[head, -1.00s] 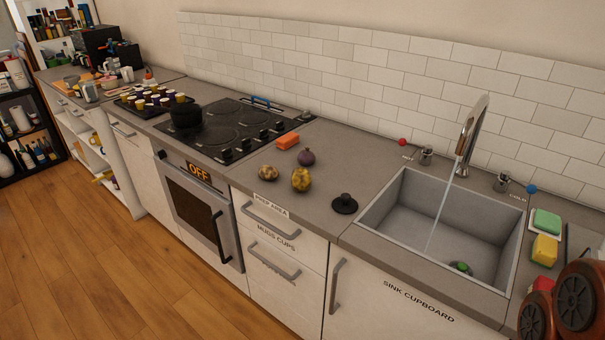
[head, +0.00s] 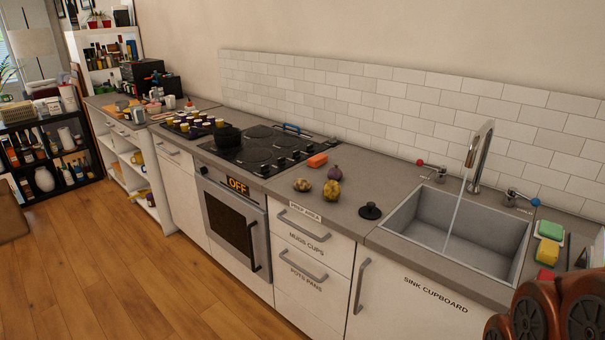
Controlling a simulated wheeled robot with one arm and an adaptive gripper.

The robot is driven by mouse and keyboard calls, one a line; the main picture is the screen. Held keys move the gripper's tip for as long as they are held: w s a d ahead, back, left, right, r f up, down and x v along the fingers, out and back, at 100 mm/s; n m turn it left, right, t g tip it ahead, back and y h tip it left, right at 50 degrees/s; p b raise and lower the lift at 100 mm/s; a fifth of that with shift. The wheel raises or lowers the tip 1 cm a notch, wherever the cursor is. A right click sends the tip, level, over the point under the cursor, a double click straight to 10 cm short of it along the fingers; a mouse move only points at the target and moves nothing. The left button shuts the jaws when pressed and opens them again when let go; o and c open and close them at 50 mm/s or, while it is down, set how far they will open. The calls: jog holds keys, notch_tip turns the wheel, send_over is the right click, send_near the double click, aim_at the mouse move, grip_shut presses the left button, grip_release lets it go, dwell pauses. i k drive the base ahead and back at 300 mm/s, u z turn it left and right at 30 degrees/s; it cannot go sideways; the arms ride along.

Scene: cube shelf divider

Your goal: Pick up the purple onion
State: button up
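The purple onion (head: 336,172) is small, round and dark purple with a short pointed top. It sits on the grey counter behind a yellow mottled vegetable (head: 331,194), to the right of the stove. A smaller brownish round item (head: 302,185) lies to its left, and an orange block (head: 317,160) lies just behind it. My gripper does not show clearly; only reddish-brown rounded parts of my arm (head: 560,312) show at the bottom right, apart from the onion.
A black sink plug (head: 370,210) lies between the vegetables and the sink (head: 455,240), where water runs from the tap (head: 480,155). The stove (head: 258,150) holds a black pot (head: 227,137). Wooden floor (head: 150,275) lies open before the cabinets.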

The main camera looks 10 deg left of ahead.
aim_at(335, 173)
jog(key=u, duration=0.95)
jog(key=i, duration=0.9)
jog(key=u, duration=1)
jog(key=i, duration=1.5)
jog(key=z, duration=0.75)
jog(key=i, duration=0.95)
jog(key=z, duration=1.45)
jog(key=i, duration=0.25)
jog(key=z, duration=0.15)
